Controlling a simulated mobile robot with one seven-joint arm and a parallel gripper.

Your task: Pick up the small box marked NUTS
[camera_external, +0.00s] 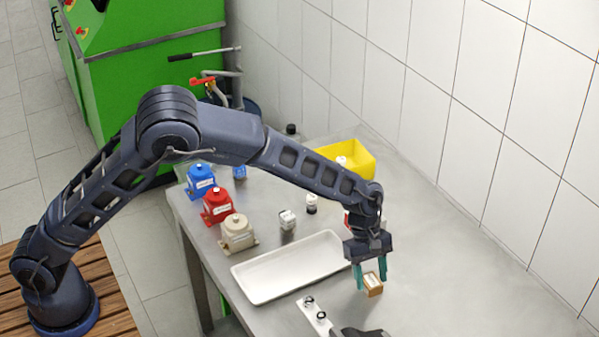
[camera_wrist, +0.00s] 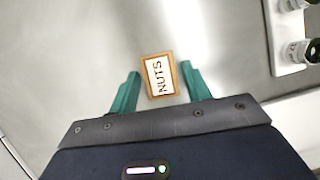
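The small box marked NUTS (camera_wrist: 160,76) is brown with a white label on top. It lies on the metal table, and in the external view the box (camera_external: 373,285) is near the right side of the white tray. My gripper (camera_external: 370,279) points down over it. In the wrist view my gripper's two teal fingers (camera_wrist: 160,82) are open, one on each side of the box. Gaps show between the fingers and the box, so it is not clasped.
The white tray (camera_external: 262,290) lies left of the box. A white plate (camera_external: 312,312) with dark-ringed parts is in front. Blue (camera_external: 200,181), red (camera_external: 217,205) and beige (camera_external: 238,233) pumps stand at the left edge. A yellow bin (camera_external: 352,158) is at the back. The table right of the box is clear.

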